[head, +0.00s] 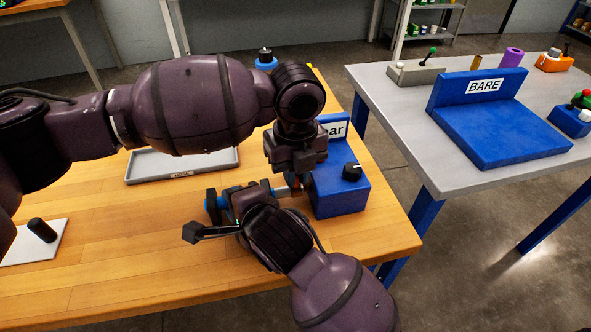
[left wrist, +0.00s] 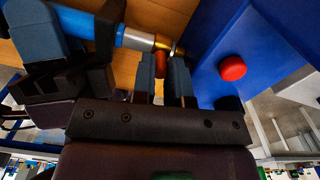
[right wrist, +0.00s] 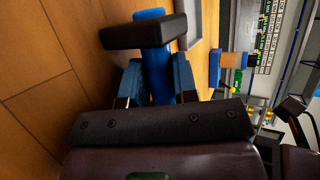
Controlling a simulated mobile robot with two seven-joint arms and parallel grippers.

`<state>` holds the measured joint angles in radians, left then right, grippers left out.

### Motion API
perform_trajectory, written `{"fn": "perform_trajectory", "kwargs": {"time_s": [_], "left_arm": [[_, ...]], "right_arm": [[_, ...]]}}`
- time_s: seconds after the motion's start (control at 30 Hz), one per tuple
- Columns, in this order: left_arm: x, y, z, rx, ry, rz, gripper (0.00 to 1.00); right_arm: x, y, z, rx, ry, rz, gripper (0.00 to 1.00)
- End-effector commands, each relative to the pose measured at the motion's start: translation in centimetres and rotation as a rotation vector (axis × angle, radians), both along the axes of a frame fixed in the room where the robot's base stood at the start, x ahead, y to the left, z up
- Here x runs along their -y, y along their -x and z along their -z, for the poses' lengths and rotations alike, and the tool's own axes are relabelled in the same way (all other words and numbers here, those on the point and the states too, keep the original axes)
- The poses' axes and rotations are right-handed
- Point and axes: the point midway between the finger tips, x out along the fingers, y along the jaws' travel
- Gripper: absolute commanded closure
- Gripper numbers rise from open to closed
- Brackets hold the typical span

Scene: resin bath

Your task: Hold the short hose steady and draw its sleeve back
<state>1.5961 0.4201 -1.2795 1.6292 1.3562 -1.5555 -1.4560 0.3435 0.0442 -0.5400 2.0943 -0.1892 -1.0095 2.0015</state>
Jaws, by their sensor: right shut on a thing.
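The short blue hose (left wrist: 85,22) lies across the left wrist view. A silver sleeve (left wrist: 137,38) and brass fitting (left wrist: 165,43) follow it toward the blue box. My right gripper (right wrist: 158,85) is shut on the hose (right wrist: 160,70), beside a black piece across its end. My left gripper (head: 294,178) points down by the box. In the left wrist view its two fingers (left wrist: 164,80) stand apart, either side of a small copper-red piece (left wrist: 160,65) below the fitting. Contact there is unclear. In the head view the arms hide most of the hose.
The blue box (head: 338,195) has a black knob (head: 352,173) and a red button (left wrist: 232,68). A grey tray (head: 145,180) lies behind, and a white plate (head: 18,255) with a black peg (head: 42,230) at left. A grey table (head: 400,108) holds a blue BARE stand (head: 500,130).

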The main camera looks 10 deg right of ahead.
Motion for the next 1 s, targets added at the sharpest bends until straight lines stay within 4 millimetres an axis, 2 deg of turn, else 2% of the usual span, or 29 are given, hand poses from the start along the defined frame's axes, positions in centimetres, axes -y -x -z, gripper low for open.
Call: {"fn": "perform_trajectory", "kwargs": {"time_s": [0.27, 0.53, 0.77, 0.8, 0.87, 1.0], "left_arm": [[-0.3, 0.0, 0.0, 0.000, 0.000, 0.000, 1.00], [-2.8, 0.0, -0.1, 0.000, -0.001, 0.000, 1.00], [-2.9, 0.0, -0.1, 0.001, -0.003, 0.000, 1.00], [-2.9, 0.0, 0.0, 0.001, -0.003, 0.000, 0.84], [-2.9, 0.0, 0.0, 0.001, -0.003, 0.000, 0.75], [-2.8, 0.0, 0.0, 0.001, -0.002, 0.000, 0.75]], "right_arm": [[0.0, 0.0, -0.1, 0.001, 0.000, 0.000, 1.00], [0.0, 0.0, 0.0, 0.001, 0.000, 0.001, 1.00], [0.1, -0.1, 0.0, 0.000, 0.002, 0.004, 1.00], [0.2, -0.1, 0.0, 0.000, 0.002, 0.004, 1.00], [0.2, -0.1, 0.0, 0.000, 0.002, 0.004, 1.00], [0.1, 0.0, 0.0, 0.000, 0.001, 0.003, 1.00]]}}
